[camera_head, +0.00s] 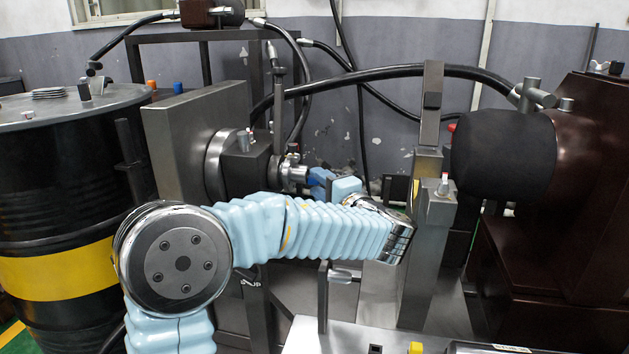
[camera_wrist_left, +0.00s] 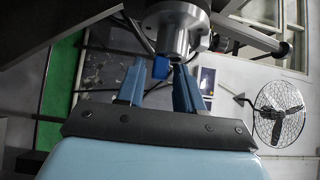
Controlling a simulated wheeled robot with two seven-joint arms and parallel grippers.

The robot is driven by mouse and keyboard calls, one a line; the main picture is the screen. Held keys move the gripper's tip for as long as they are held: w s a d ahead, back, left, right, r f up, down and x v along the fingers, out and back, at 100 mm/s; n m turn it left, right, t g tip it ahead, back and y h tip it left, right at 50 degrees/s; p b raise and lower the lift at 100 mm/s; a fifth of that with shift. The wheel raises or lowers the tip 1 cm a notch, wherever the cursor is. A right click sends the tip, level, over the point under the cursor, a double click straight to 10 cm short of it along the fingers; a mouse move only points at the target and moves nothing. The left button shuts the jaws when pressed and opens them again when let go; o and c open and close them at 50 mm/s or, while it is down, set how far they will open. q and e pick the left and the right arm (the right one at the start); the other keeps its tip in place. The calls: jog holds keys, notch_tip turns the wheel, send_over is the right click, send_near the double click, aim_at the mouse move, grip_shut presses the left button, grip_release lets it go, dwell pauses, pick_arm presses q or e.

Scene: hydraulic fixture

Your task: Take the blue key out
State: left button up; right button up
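The blue key (camera_wrist_left: 161,68) shows in the left wrist view as a small blue block at the end of a round metal fitting (camera_wrist_left: 175,30). My left gripper (camera_wrist_left: 160,66) has its two blue fingers apart, one on each side of the key. A narrow gap seems to show between the key and each finger, so it looks open around the key without gripping it. In the head view my left gripper (camera_head: 313,180) is beside the metal fitting (camera_head: 290,172) on the fixture. There I cannot clearly separate the key from the blue fingers. My right gripper is not in view.
A square grey plate (camera_head: 175,140) and a black drum with a yellow band (camera_head: 60,275) stand at the left. Grey posts (camera_head: 428,240) and a dark red machine (camera_head: 555,200) stand at the right. Black hoses (camera_head: 390,72) arch overhead. A fan (camera_wrist_left: 279,112) shows in the wrist view.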

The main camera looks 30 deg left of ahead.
pick_arm(q)
grip_shut()
jog(key=shift+d, duration=0.1)
